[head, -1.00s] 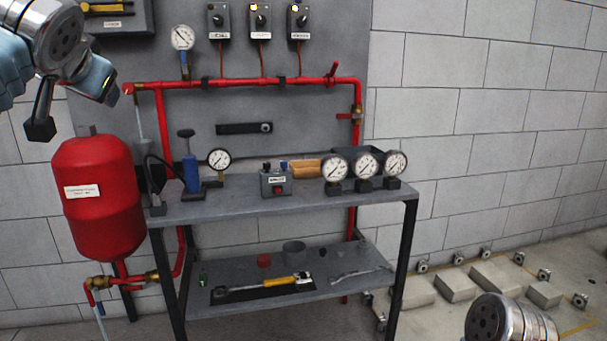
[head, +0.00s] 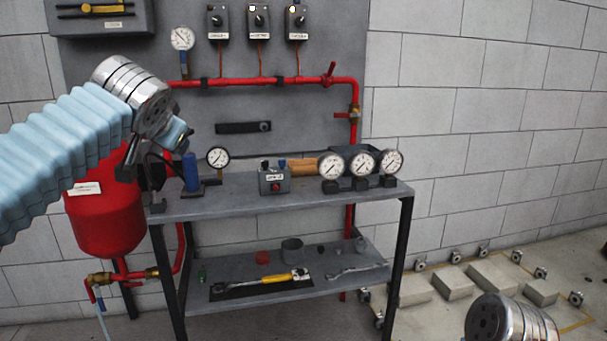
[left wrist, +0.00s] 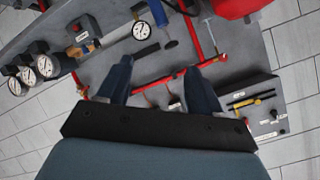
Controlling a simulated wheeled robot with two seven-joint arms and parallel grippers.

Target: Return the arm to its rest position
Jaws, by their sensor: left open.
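My left arm comes in from the left in the head view, in a light blue ribbed sleeve with a silver joint. My left gripper (head: 150,155) hangs at the joint's end, in front of the red tank (head: 103,225) and the left end of the bench. In the left wrist view my left gripper (left wrist: 158,75) has its two dark fingers apart, with nothing between them. The wall panel and red pipe show beyond the fingers. Of my right arm only a silver joint shows at the lower right of the head view; its gripper is out of view.
A grey bench (head: 235,200) carries several gauges (head: 362,163), a blue hand pump (head: 191,172) and a control box (head: 274,181). Its lower shelf holds a yellow-handled wrench (head: 272,280). A red pipe (head: 260,82) runs along the wall panel. Concrete blocks (head: 490,279) stand on the right floor.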

